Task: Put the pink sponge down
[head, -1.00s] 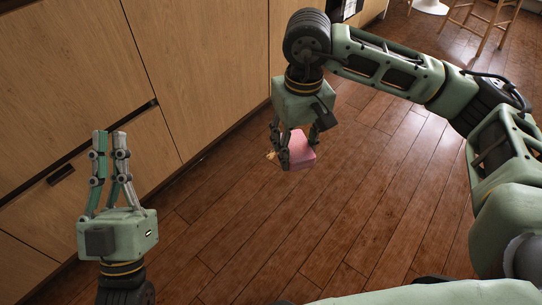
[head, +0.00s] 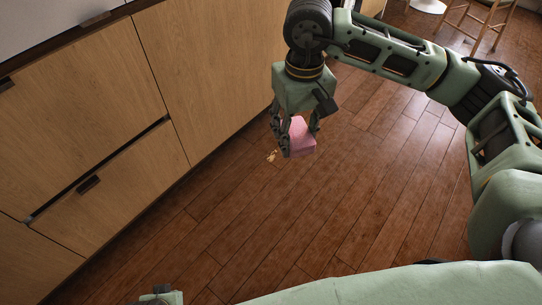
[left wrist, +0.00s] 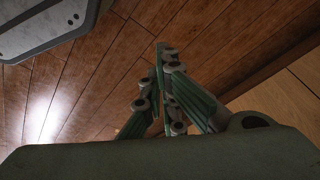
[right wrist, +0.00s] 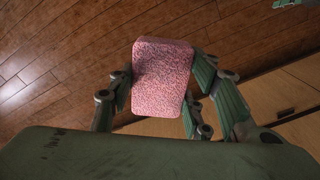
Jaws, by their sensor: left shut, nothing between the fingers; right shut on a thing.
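The pink sponge (head: 302,139) is a small block held between the fingers of my right gripper (head: 299,141), which points down over the wooden floor. In the right wrist view the sponge (right wrist: 161,77) fills the space between the fingers of my right gripper (right wrist: 160,95). My left gripper (left wrist: 160,60) is shut and empty in the left wrist view, with wooden floor beyond it. In the head view only a bit of my left gripper's body shows at the bottom edge; its fingers are not visible there.
Wooden cabinets (head: 205,70) with dark handles run along the left. Small pale crumbs (head: 271,156) lie on the floor beside the sponge. A wooden stool (head: 480,22) stands at the far right. The floor (head: 370,210) between is clear.

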